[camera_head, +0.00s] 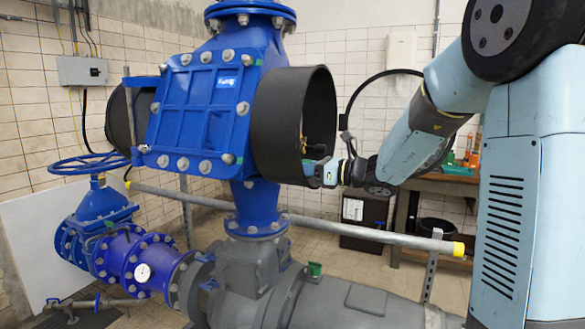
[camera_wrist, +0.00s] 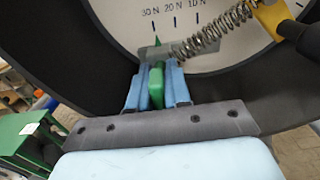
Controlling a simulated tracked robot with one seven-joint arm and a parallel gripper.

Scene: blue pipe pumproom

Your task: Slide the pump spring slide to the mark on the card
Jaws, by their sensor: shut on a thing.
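The pump spring slide, a green grip (camera_wrist: 156,86) on a grey bar (camera_wrist: 160,52), lies between my blue fingers. My gripper (camera_wrist: 157,88) is shut on the green grip, pointing up at the card. The grip's tip is below the marks, around the 30 N to 20 N side. A coil spring (camera_wrist: 212,32) runs up right from the bar. In the head view my gripper (camera_head: 318,172) is at the black ring's opening; the slide is hidden there.
The black ring (camera_head: 290,110) surrounds the card and curves close around my fingers. A yellow part (camera_wrist: 280,18) stands at the spring's right end. A grey rail (camera_head: 340,228) with yellow ends runs below my arm. Blue pump housing (camera_head: 200,110) is to the left.

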